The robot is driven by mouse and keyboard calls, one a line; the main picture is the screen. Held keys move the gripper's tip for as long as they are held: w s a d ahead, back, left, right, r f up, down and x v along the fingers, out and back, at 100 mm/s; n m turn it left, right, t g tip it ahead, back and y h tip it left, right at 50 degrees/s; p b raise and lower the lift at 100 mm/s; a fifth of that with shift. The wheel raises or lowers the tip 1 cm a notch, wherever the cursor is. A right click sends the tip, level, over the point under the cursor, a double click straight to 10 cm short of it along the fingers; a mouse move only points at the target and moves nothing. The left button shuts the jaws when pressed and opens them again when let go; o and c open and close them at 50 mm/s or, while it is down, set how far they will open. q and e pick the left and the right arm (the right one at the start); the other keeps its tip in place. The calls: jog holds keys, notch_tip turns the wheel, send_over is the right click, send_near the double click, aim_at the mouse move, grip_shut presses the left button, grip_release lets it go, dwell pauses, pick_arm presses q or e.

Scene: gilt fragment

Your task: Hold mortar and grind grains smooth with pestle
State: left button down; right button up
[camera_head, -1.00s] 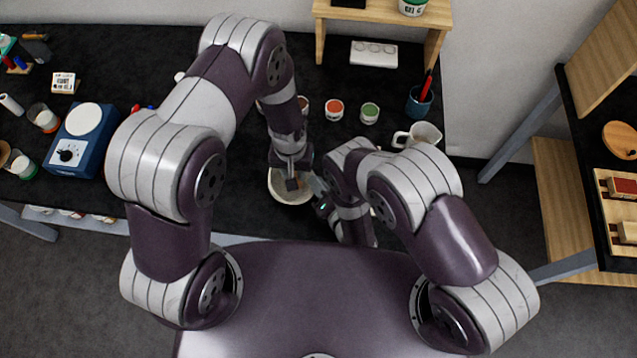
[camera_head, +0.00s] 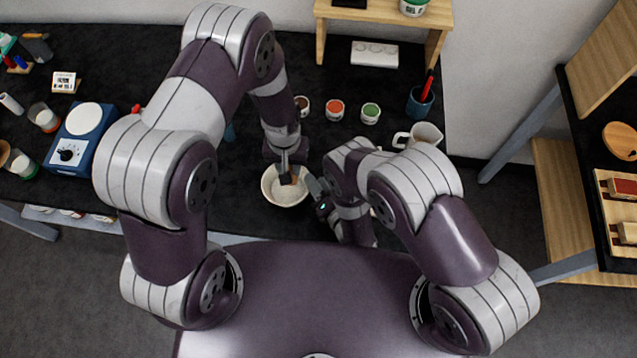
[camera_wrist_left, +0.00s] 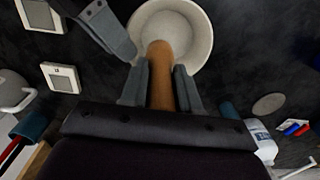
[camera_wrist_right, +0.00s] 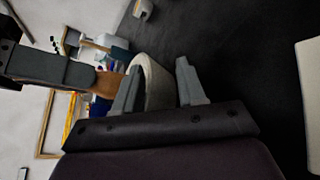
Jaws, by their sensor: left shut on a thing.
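A pale round mortar (camera_head: 273,197) stands on the black table, with whitish contents in its bowl. It also shows in the left wrist view (camera_wrist_left: 203,35). My left gripper (camera_head: 286,174) is shut on a brown wooden pestle (camera_wrist_left: 160,75) and holds it over the bowl. The pestle's lower end overlaps the bowl; contact with the contents cannot be told. My right gripper (camera_head: 313,188) is at the mortar's right side. In the right wrist view its fingers (camera_wrist_right: 158,88) stand on either side of the mortar wall (camera_wrist_right: 155,80); whether they press on it is unclear.
Small jars, orange-topped (camera_head: 335,109) and green-topped (camera_head: 370,112), stand behind the mortar. A white jug (camera_head: 420,134) and a blue cup (camera_head: 419,103) are at the right. A blue device with a white plate (camera_head: 82,135) stands at the left. Bare table surrounds the mortar's left side.

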jog(key=shift+s, duration=0.1)
